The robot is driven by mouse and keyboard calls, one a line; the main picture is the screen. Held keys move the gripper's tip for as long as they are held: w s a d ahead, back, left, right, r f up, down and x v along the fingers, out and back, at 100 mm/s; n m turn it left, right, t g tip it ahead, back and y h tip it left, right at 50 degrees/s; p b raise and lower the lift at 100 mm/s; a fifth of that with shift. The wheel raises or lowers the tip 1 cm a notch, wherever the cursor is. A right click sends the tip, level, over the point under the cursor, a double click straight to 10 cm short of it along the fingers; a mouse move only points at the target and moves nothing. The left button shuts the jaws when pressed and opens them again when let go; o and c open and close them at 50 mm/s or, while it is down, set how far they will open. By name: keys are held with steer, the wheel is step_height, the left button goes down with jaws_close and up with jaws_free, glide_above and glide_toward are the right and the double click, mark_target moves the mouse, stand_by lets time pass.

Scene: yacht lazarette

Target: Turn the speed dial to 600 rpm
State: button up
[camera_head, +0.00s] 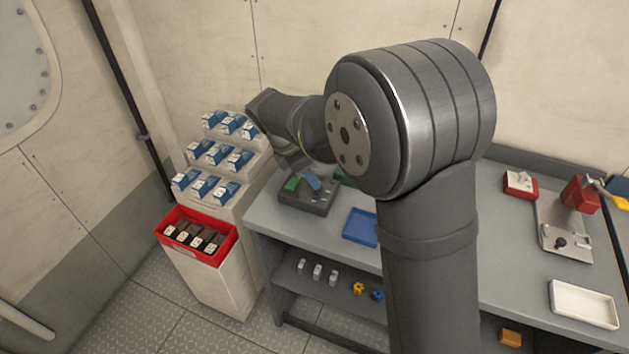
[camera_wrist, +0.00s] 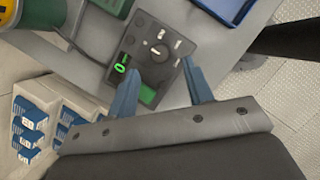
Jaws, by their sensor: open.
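The dark control box (camera_head: 308,203) sits on the left end of the grey bench in the head view. In the wrist view the box (camera_wrist: 178,28) carries a round speed dial (camera_wrist: 158,51) with a light pointer mark, small pale labels and a green lit display (camera_wrist: 121,68) that appears to read 0. My gripper (camera_wrist: 160,67) is open, its two blue fingers apart and empty, with the dial showing between and beyond the fingertips. I cannot tell whether they touch the box. In the head view my gripper (camera_head: 306,180) is over the box and hides the dial.
A stepped rack (camera_head: 222,150) of blue-and-white boxes and a red bin (camera_head: 215,255) stand left of the bench. A blue tray (camera_head: 360,227) lies right of the box. A white tray (camera_head: 583,304) and red-topped fixtures (camera_head: 578,194) are at the far right.

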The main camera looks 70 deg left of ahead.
steer(key=shift+x, duration=2.15)
steer(key=shift+c, duration=0.5)
steer(key=c, duration=0.9)
steer(key=shift+m, duration=0.3)
steer(key=m, duration=0.2)
steer(key=m+h, duration=0.2)
steer(key=m, duration=0.1)
steer(key=shift+w+a+m+g, duration=0.1)
steer(key=shift+a+m+g, duration=0.2)
steer(key=m+h, duration=0.1)
steer(key=m, duration=0.1)
steer(key=m+g, duration=0.1)
steer(key=m, duration=0.2)
steer(key=shift+w+a+r+h, duration=0.1)
steer(key=shift+w+h, duration=0.05)
steer(key=shift+h, duration=0.25)
steer(key=shift+m+g, duration=0.3)
steer(key=shift+m, duration=0.1)
